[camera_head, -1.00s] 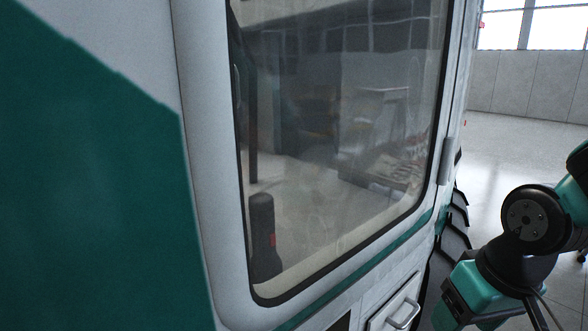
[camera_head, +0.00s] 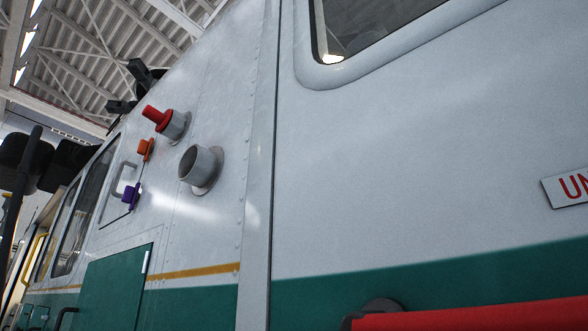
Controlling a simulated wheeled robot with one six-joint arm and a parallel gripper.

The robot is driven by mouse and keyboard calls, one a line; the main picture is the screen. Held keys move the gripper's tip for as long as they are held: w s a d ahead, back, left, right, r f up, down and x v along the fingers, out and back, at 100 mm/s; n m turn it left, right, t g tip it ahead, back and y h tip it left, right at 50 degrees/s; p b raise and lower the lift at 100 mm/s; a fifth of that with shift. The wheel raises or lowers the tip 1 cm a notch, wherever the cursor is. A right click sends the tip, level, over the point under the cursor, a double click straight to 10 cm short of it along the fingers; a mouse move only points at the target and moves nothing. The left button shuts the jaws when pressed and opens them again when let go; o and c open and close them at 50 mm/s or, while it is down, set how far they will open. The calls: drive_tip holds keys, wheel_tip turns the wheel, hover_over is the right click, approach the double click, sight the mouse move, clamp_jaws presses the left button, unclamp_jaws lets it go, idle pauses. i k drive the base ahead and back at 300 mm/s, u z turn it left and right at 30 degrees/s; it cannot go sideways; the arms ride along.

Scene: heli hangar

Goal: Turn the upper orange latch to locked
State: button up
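The orange latch (camera_head: 145,148) is a small knob on the white side panel, at the left of the camera view. It sits above a grey handle (camera_head: 124,178) and a purple latch (camera_head: 131,194). It is small, so I cannot tell whether it stands locked or unlocked. My gripper is not in view, and no part of my arm shows now.
A red-capped fitting (camera_head: 165,121) and an open grey pipe stub (camera_head: 200,168) stick out to the right of the latches. A green panel (camera_head: 115,290) lies below. A red bar (camera_head: 470,316) crosses the lower right. Dark mirrors (camera_head: 30,163) stand at the far left.

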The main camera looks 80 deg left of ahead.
sight(145, 148)
drive_tip(key=u, duration=3.35)
drive_tip(key=k, duration=0.25)
drive_tip(key=u, duration=1.4)
drive_tip(key=i, duration=2.25)
drive_tip(key=z, duration=0.85)
